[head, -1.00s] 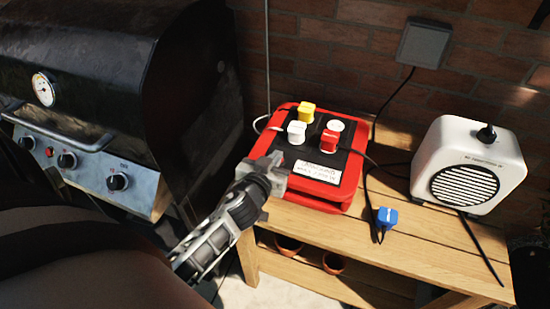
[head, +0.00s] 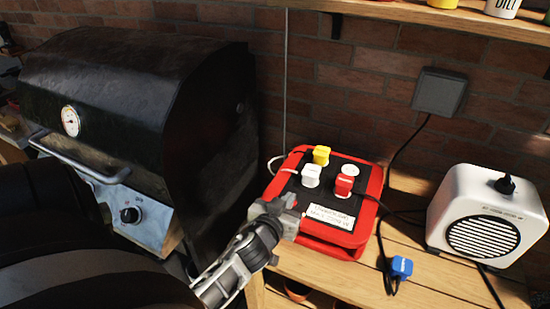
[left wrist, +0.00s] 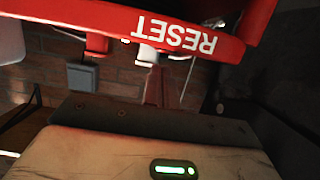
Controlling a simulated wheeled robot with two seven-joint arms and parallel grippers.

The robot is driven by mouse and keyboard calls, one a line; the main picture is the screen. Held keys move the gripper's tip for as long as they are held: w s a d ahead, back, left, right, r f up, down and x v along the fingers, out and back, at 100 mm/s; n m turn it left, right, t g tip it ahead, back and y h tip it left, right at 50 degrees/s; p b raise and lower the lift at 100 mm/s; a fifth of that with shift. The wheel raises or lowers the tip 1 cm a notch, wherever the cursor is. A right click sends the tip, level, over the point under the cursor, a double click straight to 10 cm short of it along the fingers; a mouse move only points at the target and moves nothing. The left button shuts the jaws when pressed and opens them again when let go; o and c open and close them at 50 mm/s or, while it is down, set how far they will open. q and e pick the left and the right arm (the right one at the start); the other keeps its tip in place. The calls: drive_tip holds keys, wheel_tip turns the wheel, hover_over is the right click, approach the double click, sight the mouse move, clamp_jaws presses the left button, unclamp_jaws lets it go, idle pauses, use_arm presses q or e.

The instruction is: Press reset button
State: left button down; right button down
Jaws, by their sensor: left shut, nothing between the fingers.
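A red power box (head: 369,203) with a black top stands on the wooden table. White, yellow and red plugs sit in its top, and a printed label lies along its near side. My left gripper (head: 287,211) is at the box's near left corner, shut and empty; I cannot tell whether it touches the box. In the left wrist view, a red edge of the box (left wrist: 110,14) carries the word RESET, upside down, close in front of the gripper. I cannot make out the reset button itself. My right gripper is not in view.
A black grill (head: 130,90) stands at the left. A white heater-like unit (head: 485,215) is on the table at the right, with a blue plug (head: 402,267) and dark cables between it and the box. A brick wall and a shelf (head: 420,14) are behind.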

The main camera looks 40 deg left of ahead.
use_arm(q)
drive_tip(key=r+b+v, duration=0.1)
drive_tip(key=v, duration=0.9)
drive_tip(key=shift+r+t, duration=0.3)
drive_tip(key=shift+r, duration=0.1)
drive_tip(key=shift+w+d, duration=0.1)
drive_tip(key=shift+w, duration=0.05)
drive_tip(key=s+d+f+m+g+h, duration=0.2)
drive_tip(key=d+f+m+h, duration=0.1)
drive_tip(key=d+f, duration=0.4)
drive_tip(key=s+d+f+m+g+h, duration=0.2)
drive_tip(key=s+d+f+m+h, duration=0.1)
drive_tip(key=d+f, duration=0.4)
drive_tip(key=shift+s+g+h, duration=0.25)
drive_tip(key=shift+g+h, duration=0.15)
drive_tip(key=shift+h, duration=0.2)
drive_tip(key=shift+d+r, duration=0.1)
idle(1.2)
